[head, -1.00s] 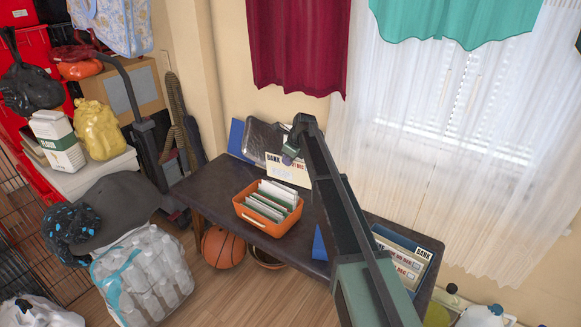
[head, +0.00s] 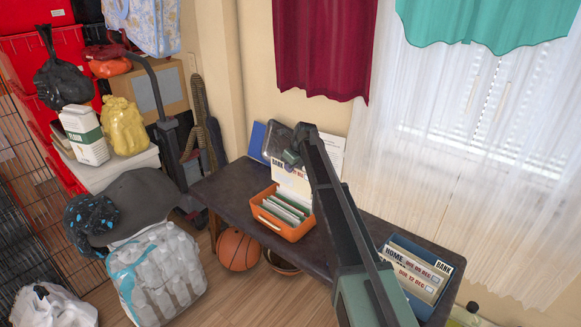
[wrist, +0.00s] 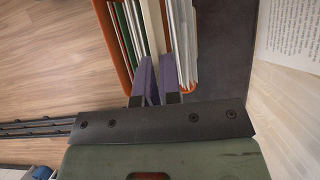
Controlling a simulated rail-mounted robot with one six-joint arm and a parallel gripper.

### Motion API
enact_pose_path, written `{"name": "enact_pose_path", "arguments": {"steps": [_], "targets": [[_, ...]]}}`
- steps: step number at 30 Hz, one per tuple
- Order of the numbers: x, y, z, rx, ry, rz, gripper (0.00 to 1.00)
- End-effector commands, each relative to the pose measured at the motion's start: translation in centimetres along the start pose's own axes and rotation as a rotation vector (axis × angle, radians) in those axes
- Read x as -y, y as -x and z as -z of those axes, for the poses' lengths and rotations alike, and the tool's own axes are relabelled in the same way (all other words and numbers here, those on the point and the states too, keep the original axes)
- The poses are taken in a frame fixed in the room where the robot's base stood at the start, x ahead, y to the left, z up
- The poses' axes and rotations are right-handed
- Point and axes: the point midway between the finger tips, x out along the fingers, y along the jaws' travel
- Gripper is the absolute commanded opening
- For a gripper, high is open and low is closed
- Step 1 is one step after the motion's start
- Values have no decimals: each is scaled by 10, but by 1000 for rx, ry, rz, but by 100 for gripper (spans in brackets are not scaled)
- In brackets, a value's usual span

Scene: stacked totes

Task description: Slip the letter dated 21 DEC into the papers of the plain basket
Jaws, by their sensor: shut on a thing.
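My gripper (head: 290,157) is shut on a cream letter (head: 289,178) and holds it upright; BANK and part of a red date line ending in DEC show, but my arm hides the rest. The letter's lower part is at the back of the papers in the orange basket (head: 281,228). In the wrist view, the gripper's purple fingers (wrist: 155,62) grip the letter (wrist: 153,25) between white and green papers (wrist: 181,40), inside the orange rim (wrist: 113,48). I cannot tell how deep it sits.
A blue box (head: 410,290) at the table's right end holds letters marked HOME, DUE 09 DEC, DUE 12 DEC and BANK. A printed sheet (head: 334,152) and a dark tray (head: 277,140) stand against the wall. The dark table (head: 222,187) is clear left of the basket.

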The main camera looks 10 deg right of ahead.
Motion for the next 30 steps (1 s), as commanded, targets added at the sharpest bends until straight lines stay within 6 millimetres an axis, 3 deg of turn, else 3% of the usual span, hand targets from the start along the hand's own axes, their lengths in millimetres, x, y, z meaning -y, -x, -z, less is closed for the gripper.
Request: {"name": "enact_pose_path", "arguments": {"steps": [30], "targets": [[0, -78, 32, 0, 0, 0, 0]]}}
